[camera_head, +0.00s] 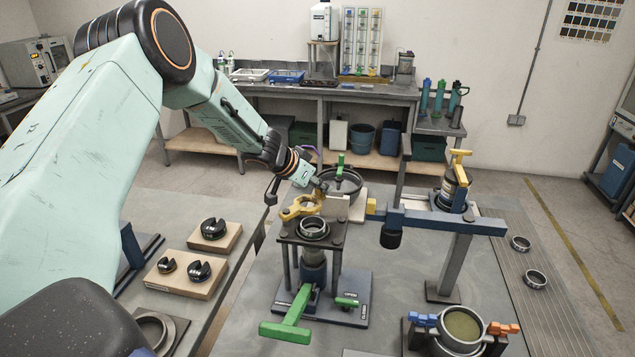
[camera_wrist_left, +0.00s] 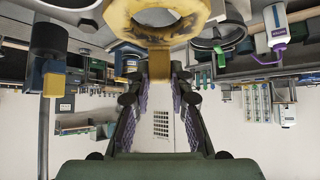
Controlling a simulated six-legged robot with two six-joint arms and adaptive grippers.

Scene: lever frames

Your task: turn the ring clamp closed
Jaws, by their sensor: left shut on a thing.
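The yellow ring clamp (camera_head: 299,208) sits at the top of a dark post stand, beside and above a metal ring (camera_head: 313,229). In the left wrist view the yellow ring (camera_wrist_left: 122,22) fills the top of the picture, with a short tab reaching down between my fingers. My left gripper (camera_head: 318,187) comes in from the upper left and is shut on the clamp's tab; its fingertips also show in the left wrist view (camera_wrist_left: 158,98). The exact finger contact is small and partly hidden in the head view. My right gripper is not in view.
A green lever (camera_head: 290,317) sticks out low at the front of the stand. A dark handwheel (camera_head: 343,180) stands behind the clamp. A blue beam (camera_head: 440,220) with a yellow end is to the right. A blue-and-orange handled clamp (camera_head: 462,328) is at the front right.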

